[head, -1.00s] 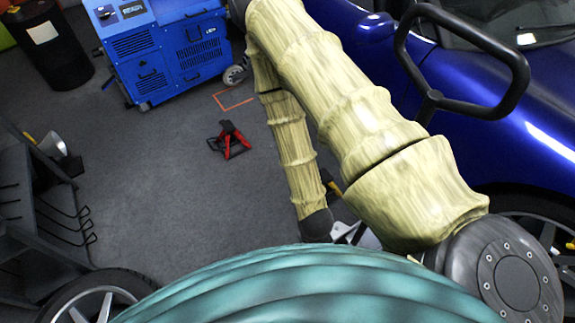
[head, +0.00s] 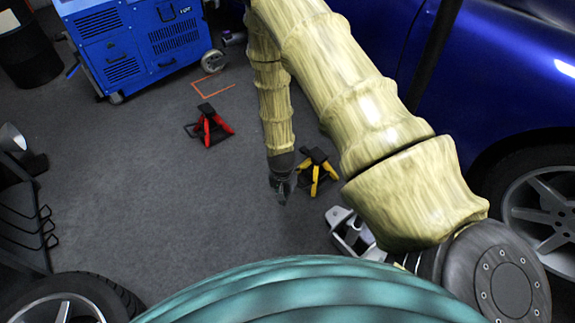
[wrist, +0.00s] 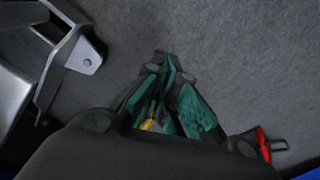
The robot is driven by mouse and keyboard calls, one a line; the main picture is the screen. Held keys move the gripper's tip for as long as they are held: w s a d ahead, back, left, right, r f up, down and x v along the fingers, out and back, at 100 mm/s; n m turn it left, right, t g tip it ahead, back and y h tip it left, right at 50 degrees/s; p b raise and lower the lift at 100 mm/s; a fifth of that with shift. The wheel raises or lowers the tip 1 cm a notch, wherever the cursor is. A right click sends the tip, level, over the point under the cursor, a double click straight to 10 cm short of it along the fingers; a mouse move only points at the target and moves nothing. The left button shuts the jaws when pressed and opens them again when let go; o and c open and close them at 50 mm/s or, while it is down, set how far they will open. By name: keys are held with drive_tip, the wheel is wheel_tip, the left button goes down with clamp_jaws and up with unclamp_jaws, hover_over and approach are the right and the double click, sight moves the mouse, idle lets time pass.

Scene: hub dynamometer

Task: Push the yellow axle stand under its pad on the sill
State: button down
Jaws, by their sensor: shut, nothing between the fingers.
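The yellow axle stand (head: 318,172) with a dark top stands on the grey floor in the head view, left of the blue car. My gripper (head: 281,192) hangs pointing down just to the left of it, shut and empty. I cannot tell whether they touch. In the wrist view my gripper's teal fingertips (wrist: 168,72) are together, and a small bit of yellow shows behind them. The pad and the sill cannot be made out; my arm covers much of the car's side.
A red axle stand (head: 209,127) stands further left, near an orange floor marking (head: 213,87). A silver floor jack (head: 350,232) is close to the yellow stand; it also shows in the wrist view (wrist: 62,60). A blue machine (head: 140,40) stands at the back.

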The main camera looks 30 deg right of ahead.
drive_tip(key=w+d+f+m+b, duration=0.3)
drive_tip(key=w+f+b, duration=0.1)
drive_tip(key=w+b, duration=0.2)
drive_tip(key=w+d+f+m+b, duration=0.3)
drive_tip(key=w+f+b, duration=0.2)
drive_tip(key=w+b, duration=0.15)
drive_tip(key=w+d+f+b, duration=0.1)
drive_tip(key=d+f+b, duration=0.3)
drive_tip(key=f+b, duration=0.3)
wheel_tip(320, 180, down, 2)
drive_tip(key=shift+w+f+b, duration=0.2)
drive_tip(key=shift+f+b, duration=0.05)
drive_tip(key=shift+b, duration=0.1)
drive_tip(key=shift+d, duration=0.15)
